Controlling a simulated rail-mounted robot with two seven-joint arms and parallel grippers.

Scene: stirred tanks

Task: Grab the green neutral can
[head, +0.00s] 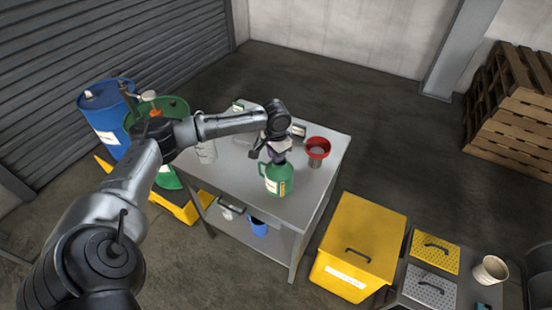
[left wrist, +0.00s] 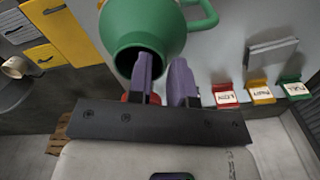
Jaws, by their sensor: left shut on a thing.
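The green can (head: 273,183), with a side handle and a part-yellow label, is at the front part of the grey metal table (head: 318,190). My left gripper (head: 276,158) comes down on its top from above and is shut on it. In the left wrist view, the green can (left wrist: 158,25) shows its dark round mouth and handle, with my left gripper's fingers (left wrist: 163,78) at the mouth's rim. I cannot tell whether the can touches the tabletop. My right gripper is not in view.
A red funnel (head: 317,148) stands just right of the can. Blue (head: 106,115) and green drums stand left of the table. A yellow bin (head: 362,240) is at front right. Red, yellow and green tags (left wrist: 260,92) show in the left wrist view. Open floor lies behind the table.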

